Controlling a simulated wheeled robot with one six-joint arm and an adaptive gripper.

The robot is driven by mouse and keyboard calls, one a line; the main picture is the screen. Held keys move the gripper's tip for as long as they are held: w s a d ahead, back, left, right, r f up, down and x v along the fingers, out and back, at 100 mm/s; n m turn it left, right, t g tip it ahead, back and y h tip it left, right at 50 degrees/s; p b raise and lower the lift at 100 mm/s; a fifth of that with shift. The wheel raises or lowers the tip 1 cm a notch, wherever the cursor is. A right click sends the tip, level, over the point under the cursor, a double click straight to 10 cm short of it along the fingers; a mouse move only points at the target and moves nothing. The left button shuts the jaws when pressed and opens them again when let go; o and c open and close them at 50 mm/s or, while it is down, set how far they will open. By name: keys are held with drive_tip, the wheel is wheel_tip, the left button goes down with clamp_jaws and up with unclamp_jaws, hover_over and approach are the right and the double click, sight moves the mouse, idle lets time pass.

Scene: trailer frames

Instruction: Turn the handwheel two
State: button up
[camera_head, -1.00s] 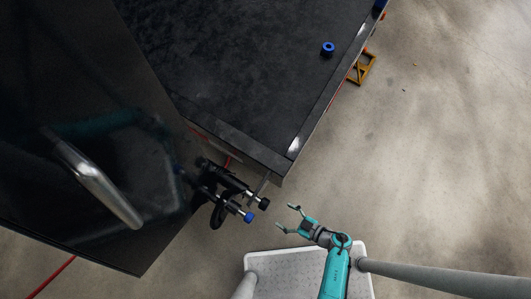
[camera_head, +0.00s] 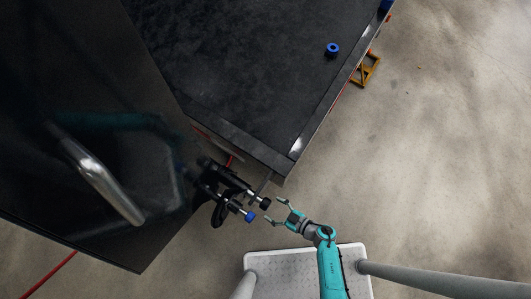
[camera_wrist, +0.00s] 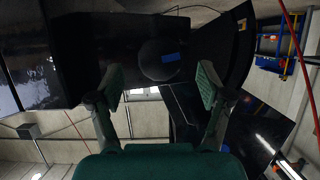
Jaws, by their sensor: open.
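Dark fittings with a blue-ended knob (camera_head: 249,216) and a black-ended knob (camera_head: 265,204) stick out below the dark trailer's near corner. I cannot tell which of them is handwheel two. My gripper (camera_head: 275,211) is open and empty, its fingers pointing left, just right of the knobs and apart from them. In the wrist view, a dark round piece (camera_wrist: 155,68) with a blue patch shows ahead, between the spread fingers of my gripper (camera_wrist: 158,84). Its edges blend into the black surfaces behind, and any marking on it is too dark to read.
The black trailer bed (camera_head: 255,75) fills the upper middle, with a blue ring-shaped piece (camera_head: 332,49) on it. A large dark panel with a silver handle (camera_head: 103,183) stands at left. A yellow bracket (camera_head: 366,69) sits beyond the right edge.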

sight(265, 204)
drive_tip(key=shift+x, duration=2.4)
drive_tip(key=c, duration=1.1)
